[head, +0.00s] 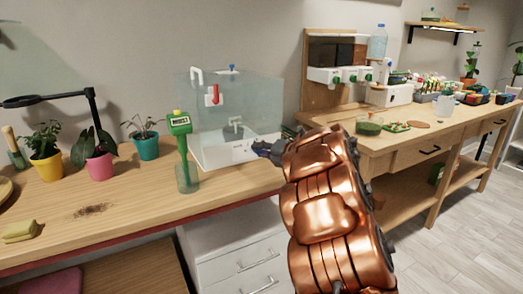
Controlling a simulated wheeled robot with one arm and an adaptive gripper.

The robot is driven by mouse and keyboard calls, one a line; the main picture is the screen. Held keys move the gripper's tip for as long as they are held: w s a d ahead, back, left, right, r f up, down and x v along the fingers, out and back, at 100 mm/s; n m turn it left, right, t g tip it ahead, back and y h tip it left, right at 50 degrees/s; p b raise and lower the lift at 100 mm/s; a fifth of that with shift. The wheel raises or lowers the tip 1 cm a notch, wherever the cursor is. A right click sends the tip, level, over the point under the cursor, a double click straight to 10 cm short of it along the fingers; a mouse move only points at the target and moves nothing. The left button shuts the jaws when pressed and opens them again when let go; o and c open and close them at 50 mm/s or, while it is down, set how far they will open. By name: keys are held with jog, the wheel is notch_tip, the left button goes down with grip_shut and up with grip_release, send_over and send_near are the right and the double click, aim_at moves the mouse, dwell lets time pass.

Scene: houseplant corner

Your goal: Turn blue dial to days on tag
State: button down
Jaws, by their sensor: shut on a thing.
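My gripper (262,149) reaches in from the right behind my copper-coloured arm. Its dark fingertips are shut at the right part of the front of a white basin base (222,153). A small bluish bit shows at the fingertips; it seems to be the blue dial, mostly hidden by the gripper. Its pointer and markings cannot be read. I cannot make out a tag with a number of days. A green stake with a small display and yellow top (180,122) stands in a glass on the left, its writing too small to read.
Potted plants (45,150), a yellow sponge (20,231) and spilled soil (91,210) are on the left bench. The right bench holds a white unit with green knobs (340,76). The left bench's front middle is clear.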

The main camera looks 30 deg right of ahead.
jog(key=c, duration=0.9)
grip_release()
jog(key=shift+o, duration=0.2)
jog(key=v, duration=1.2)
